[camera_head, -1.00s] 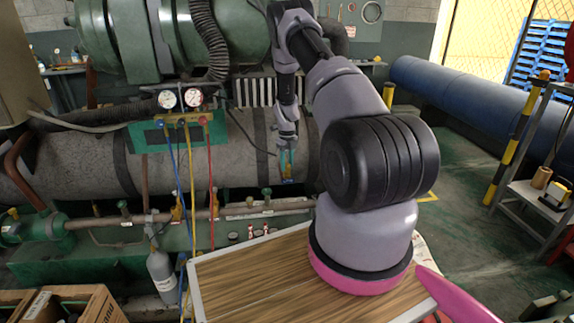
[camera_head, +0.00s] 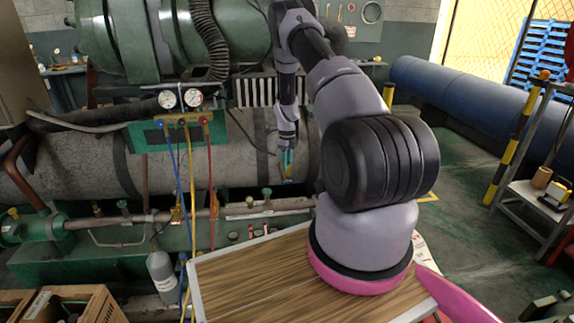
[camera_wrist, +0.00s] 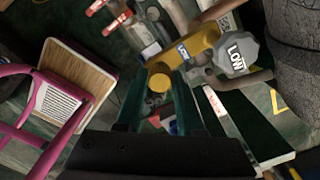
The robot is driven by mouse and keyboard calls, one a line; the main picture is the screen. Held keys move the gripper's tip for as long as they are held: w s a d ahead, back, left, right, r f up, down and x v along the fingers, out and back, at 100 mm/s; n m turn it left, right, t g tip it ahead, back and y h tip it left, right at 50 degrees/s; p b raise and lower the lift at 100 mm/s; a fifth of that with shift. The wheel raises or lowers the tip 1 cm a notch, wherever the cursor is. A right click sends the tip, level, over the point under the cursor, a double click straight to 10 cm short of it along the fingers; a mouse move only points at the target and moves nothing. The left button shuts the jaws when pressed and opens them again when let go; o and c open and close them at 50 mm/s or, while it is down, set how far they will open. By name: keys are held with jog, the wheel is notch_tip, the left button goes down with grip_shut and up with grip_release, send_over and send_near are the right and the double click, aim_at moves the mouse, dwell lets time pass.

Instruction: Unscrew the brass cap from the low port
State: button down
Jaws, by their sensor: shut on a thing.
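The round brass cap (camera_wrist: 159,82) is at the fitting's near end, between the tips of my two teal fingers. My gripper (camera_wrist: 159,92) is shut on the cap, with one finger on each side. In the head view my gripper (camera_head: 287,165) points down in front of the large grey cylinder, and the cap is too small to make out there. The cap's threads are hidden.
A gauge manifold (camera_head: 180,130) with blue, yellow and red hoses hangs left of my gripper. The large grey cylinder (camera_head: 70,155) lies close behind it. A wooden-topped tray (camera_head: 250,275) is in front. A grey bottle (camera_head: 161,272) stands lower left.

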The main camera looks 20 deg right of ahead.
jog(key=n, duration=0.3)
jog(key=shift+n, duration=1.8)
jog(key=shift+n, duration=1)
jog(key=shift+r, duration=0.2)
jog(key=shift+r, duration=2.35)
